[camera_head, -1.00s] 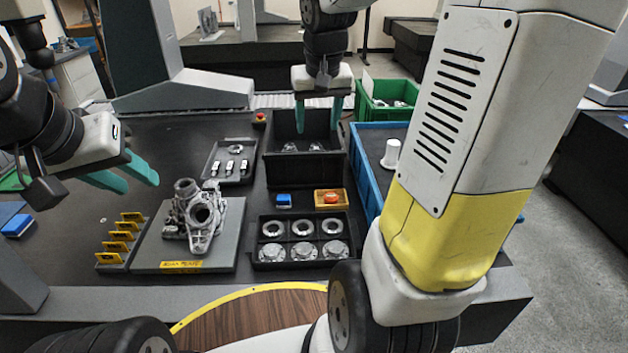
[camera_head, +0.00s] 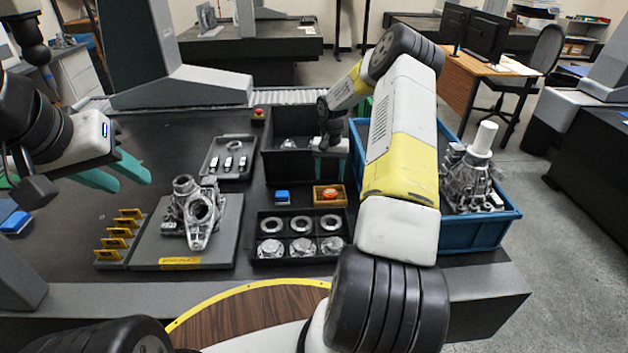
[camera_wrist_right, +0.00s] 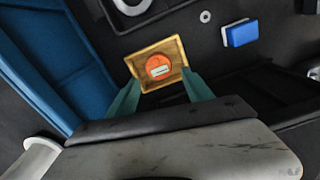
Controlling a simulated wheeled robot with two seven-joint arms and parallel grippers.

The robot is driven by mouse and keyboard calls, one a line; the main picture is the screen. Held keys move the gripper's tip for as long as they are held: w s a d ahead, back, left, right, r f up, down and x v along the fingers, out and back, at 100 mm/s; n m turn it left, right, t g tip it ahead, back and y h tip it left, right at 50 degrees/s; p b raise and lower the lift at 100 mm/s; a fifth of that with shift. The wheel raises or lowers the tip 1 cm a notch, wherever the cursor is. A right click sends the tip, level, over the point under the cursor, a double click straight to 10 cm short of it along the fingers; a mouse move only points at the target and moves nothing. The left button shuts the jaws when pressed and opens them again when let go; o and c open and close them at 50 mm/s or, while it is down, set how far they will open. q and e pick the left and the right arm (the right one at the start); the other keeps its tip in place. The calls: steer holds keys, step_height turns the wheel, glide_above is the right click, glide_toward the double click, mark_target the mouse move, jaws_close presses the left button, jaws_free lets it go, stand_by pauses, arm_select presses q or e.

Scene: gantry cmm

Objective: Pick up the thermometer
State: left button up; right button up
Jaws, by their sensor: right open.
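The thermometer looks to be the round orange device with a small pale display (camera_wrist_right: 159,67). It lies in a small wooden tray (camera_wrist_right: 144,57), and it also shows in the head view (camera_head: 329,194). My right gripper (camera_wrist_right: 160,98) is open and empty, its teal fingers pointing at the tray from its near side in the wrist view. In the head view the right gripper (camera_head: 331,165) hangs just behind the tray. My left gripper (camera_head: 122,176) is open and empty over the left of the table, far from the thermometer.
A blue block (camera_head: 282,196) lies left of the wooden tray. A black tray of metal rings (camera_head: 302,237) sits in front. A black bin (camera_head: 290,165) stands behind, and a blue crate (camera_head: 478,234) holds a casting at the right. A metal casting (camera_head: 196,210) rests on a grey plate.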

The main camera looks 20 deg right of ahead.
mark_target(330, 192)
steer(key=f, duration=0.8)
steer(key=shift+d, duration=0.25)
steer(key=shift+c, duration=0.5)
steer(key=c, duration=1.1)
